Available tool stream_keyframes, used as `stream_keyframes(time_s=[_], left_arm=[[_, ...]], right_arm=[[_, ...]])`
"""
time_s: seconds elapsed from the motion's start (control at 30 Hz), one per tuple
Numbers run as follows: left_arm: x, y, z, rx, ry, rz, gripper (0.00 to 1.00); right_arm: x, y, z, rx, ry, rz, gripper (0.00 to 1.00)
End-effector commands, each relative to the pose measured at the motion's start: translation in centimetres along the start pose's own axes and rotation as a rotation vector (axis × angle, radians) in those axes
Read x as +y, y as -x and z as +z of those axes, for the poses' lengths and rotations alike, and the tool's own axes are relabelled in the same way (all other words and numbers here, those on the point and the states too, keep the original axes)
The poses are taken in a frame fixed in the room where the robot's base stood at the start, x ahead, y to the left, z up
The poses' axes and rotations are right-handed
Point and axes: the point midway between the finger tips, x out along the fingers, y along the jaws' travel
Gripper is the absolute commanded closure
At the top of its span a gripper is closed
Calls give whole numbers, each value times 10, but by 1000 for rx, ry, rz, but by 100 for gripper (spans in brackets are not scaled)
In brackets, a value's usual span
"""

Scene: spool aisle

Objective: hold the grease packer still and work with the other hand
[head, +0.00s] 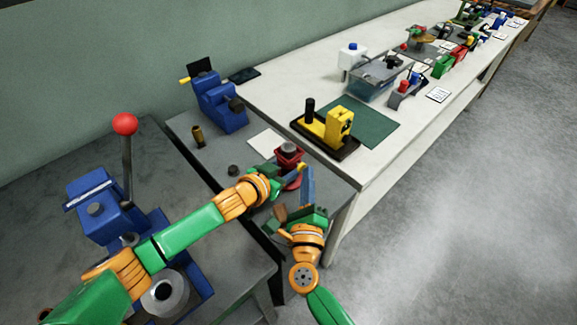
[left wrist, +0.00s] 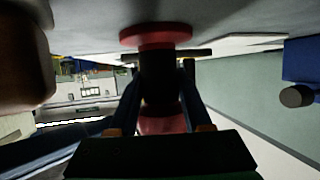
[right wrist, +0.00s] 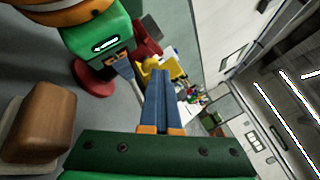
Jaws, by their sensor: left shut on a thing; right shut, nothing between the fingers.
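The grease packer (head: 289,152) is red with a round base and a dark top, and stands upright on the low grey table. My left gripper (head: 299,168) is shut on its dark middle, which shows between the blue fingers in the left wrist view (left wrist: 160,85). The right wrist view shows the packer's red base (right wrist: 93,82), partly hidden by my left gripper (right wrist: 125,72). My right gripper (head: 308,172) is shut and empty, just right of the packer and apart from it. Its fingers lie together in the right wrist view (right wrist: 162,85).
A brown block (right wrist: 40,122) lies near my right gripper. A blue machine (head: 218,103), a brass cylinder (head: 198,136) and a small dark knob (head: 233,170) stand behind on the grey table. The white bench (head: 270,90) holds a yellow device (head: 340,124). Floor at right is clear.

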Motion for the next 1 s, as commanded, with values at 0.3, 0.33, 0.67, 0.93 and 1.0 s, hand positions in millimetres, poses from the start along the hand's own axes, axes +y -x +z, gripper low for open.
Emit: stream_keyframes(time_s=[0.3, 0.33, 0.67, 0.93, 1.0], left_arm=[[0, 0, 1, -2, 0, 1, 100], [0, 0, 1, -2, 0, 1, 100], [1, 0, 1, -2, 0, 1, 100], [2, 0, 1, -1, -1, 6, 100], [3, 0, 1, -1, -1, 7, 100]], right_arm=[[0, 0, 0, -1, 0, 1, 100], [0, 0, 0, -1, 0, 1, 100], [5, -7, 4, 0, -1, 1, 100], [6, -8, 4, 0, 0, 1, 100], [6, -7, 3, 0, 0, 2, 100]])
